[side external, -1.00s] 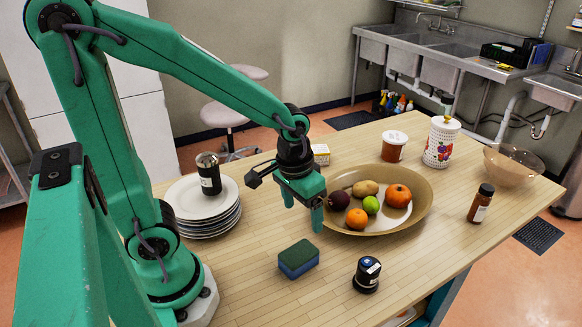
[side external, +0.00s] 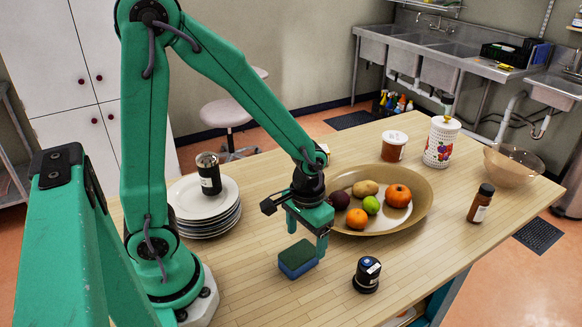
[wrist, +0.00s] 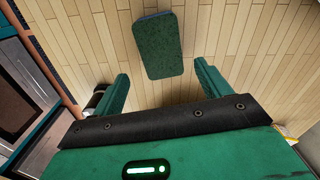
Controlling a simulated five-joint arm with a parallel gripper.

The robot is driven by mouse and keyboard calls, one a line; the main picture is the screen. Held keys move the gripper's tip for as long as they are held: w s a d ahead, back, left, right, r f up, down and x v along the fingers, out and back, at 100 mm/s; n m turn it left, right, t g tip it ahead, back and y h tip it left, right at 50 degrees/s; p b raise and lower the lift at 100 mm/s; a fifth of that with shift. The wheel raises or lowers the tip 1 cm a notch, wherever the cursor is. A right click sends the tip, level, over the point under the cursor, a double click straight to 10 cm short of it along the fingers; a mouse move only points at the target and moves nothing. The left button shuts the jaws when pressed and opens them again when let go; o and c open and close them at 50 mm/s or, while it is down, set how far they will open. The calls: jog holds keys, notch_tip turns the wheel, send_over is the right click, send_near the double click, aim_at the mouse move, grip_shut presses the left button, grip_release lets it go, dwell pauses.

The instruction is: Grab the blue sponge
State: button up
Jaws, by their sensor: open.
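The blue sponge (side external: 298,264) has a dark green top and lies flat on the wooden table, left of the small black jar. My gripper (side external: 306,240) is open and points down just above the sponge, with one finger near its right end. In the wrist view the sponge (wrist: 162,46) shows its green top, ahead of and between the two spread fingers of my gripper (wrist: 160,85). Nothing is between the fingers, and I see no contact.
A black jar (side external: 367,274) stands just right of the sponge. A fruit bowl (side external: 420,211) is behind my gripper. A plate stack (side external: 207,228) with a dark jar (side external: 209,172) on it stands at left. The table front near the sponge is clear.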

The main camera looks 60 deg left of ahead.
aim_at(304, 250)
jog(key=shift+f, duration=0.25)
jog(key=shift+f, duration=0.1)
jog(key=shift+s+a+f, duration=0.1)
jog(key=shift+f, duration=1.15)
jog(key=shift+a+f, duration=0.1)
jog(key=shift+f, duration=1.15)
jog(key=c, duration=1)
jog(key=shift+r, duration=0.2)
jog(key=shift+c, duration=0.2)
jog(key=shift+r, duration=1.15)
jog(key=shift+s+d+r, duration=0.1)
jog(key=shift+d+r, duration=0.05)
jog(key=shift+r, duration=0.7)
jog(key=s+d+r, duration=0.6)
jog(key=d, duration=0.3)
jog(key=shift+s+r, duration=0.3)
jog(key=shift+s, duration=0.05)
